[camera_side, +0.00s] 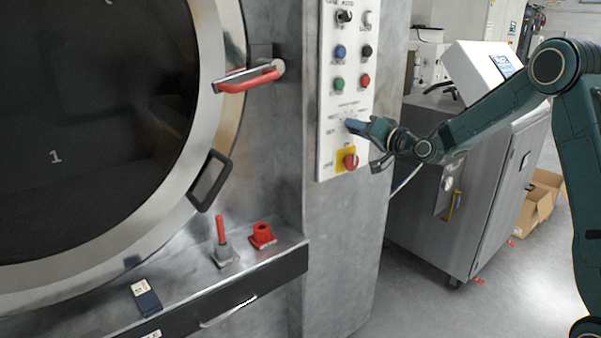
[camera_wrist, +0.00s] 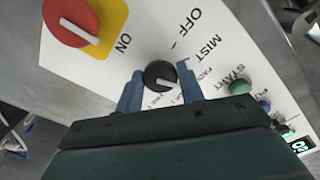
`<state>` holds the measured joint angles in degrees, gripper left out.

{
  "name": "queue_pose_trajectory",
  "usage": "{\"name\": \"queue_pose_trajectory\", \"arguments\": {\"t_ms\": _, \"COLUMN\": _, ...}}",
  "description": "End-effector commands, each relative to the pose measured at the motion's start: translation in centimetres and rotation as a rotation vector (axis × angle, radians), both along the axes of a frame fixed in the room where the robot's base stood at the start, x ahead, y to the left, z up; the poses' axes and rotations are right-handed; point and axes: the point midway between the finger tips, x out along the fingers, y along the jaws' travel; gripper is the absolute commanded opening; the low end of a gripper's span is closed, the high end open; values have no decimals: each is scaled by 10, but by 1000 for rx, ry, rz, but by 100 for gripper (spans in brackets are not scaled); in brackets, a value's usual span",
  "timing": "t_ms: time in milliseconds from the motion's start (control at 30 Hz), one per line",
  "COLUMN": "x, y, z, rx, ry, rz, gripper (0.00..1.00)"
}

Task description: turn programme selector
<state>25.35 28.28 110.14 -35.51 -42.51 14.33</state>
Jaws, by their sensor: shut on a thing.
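The programme selector is a black knob with a white pointer line, seen in the wrist view (camera_wrist: 159,76) on the white control panel. My gripper (camera_wrist: 160,88) has its two blue fingers on either side of the knob and is shut on it. In the side view my gripper (camera_side: 356,126) reaches the panel from the right and hides the knob. The white control panel (camera_side: 327,150) stands upright on the washer's metal column. Labels around the knob include OFF and MIST; the exact pointer position is hard to tell.
A red rotary switch on a yellow plate (camera_side: 347,160) sits just below my gripper; it also shows in the wrist view (camera_wrist: 68,22). Coloured buttons (camera_side: 339,52) lie above. The round door has a red handle (camera_side: 250,80). A grey cabinet (camera_side: 470,190) stands to the right.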

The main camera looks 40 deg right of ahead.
Motion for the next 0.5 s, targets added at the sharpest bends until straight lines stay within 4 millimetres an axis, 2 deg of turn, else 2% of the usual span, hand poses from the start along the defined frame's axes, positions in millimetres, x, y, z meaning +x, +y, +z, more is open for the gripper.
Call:
{"name": "queue_pose_trajectory", "arguments": {"t_ms": 100, "x": 0, "y": 0, "z": 1, "rx": -2, "ry": -2, "rz": -1, "gripper": 15}}
{"name": "queue_pose_trajectory", "arguments": {"t_ms": 133, "x": 0, "y": 0, "z": 1, "rx": -2, "ry": -2, "rz": -1, "gripper": 44}}
{"name": "queue_pose_trajectory", "arguments": {"t_ms": 200, "x": 0, "y": 0, "z": 1, "rx": -2, "ry": -2, "rz": -1, "gripper": 57}}
{"name": "queue_pose_trajectory", "arguments": {"t_ms": 500, "x": 0, "y": 0, "z": 0, "rx": -2, "ry": -1, "rz": -1, "gripper": 58}}
